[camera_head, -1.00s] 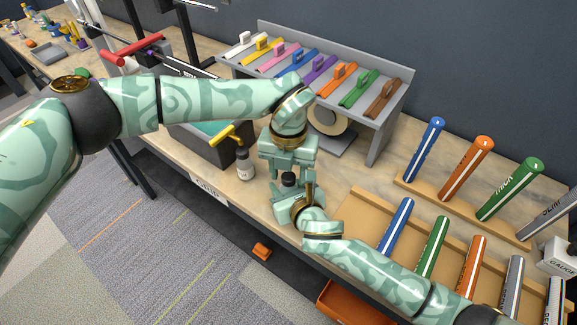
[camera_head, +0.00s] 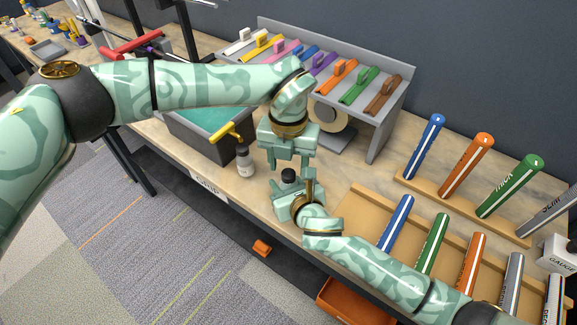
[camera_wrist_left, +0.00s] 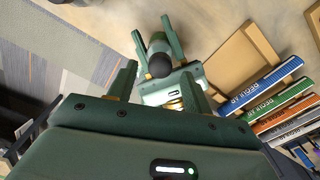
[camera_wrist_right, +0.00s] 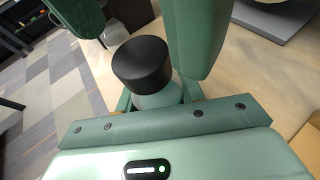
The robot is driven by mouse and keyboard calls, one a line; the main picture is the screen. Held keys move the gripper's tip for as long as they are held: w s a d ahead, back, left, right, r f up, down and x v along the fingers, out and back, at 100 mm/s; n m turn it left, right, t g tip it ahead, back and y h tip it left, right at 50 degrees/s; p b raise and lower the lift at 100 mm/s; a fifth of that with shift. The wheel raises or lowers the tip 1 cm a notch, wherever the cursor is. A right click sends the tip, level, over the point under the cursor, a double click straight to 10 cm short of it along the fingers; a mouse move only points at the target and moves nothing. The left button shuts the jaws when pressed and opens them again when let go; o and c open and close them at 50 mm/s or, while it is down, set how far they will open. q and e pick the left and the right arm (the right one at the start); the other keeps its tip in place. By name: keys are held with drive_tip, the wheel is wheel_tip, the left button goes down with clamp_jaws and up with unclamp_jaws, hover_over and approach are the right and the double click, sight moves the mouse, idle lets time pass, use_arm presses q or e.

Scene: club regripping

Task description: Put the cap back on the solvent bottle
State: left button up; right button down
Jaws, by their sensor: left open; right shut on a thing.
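The solvent bottle stands in my right gripper (camera_head: 287,193), which is shut on it. The bottle's pale body (camera_wrist_right: 158,98) shows just below its black cap (camera_wrist_right: 141,63) in the right wrist view; the jaws hide most of it in the head view. The cap (camera_head: 288,175) sits on top of the bottle and looks about level; I cannot tell how tightly it is seated. My left gripper (camera_head: 290,164) is open and empty, pointing down just above the cap. In the left wrist view the dark cap (camera_wrist_left: 160,65) appears beyond and between the left fingers.
Another dark-topped bottle (camera_head: 245,163) with a pale label stands left of the grippers, near the bench edge. A grey bin with a yellow-handled tool (camera_head: 226,133) is behind it. A wooden rack (camera_head: 360,205) of coloured grips lies at right.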

use_arm(q)
wheel_tip(320, 180, up, 2)
drive_tip(key=shift+r, duration=0.25)
drive_tip(key=o, duration=0.5)
drive_tip(key=shift+o, duration=0.2)
drive_tip(key=shift+r, duration=0.1)
wheel_tip(320, 180, up, 12)
use_arm(e)
drive_tip(key=c, duration=0.8)
unclamp_jaws()
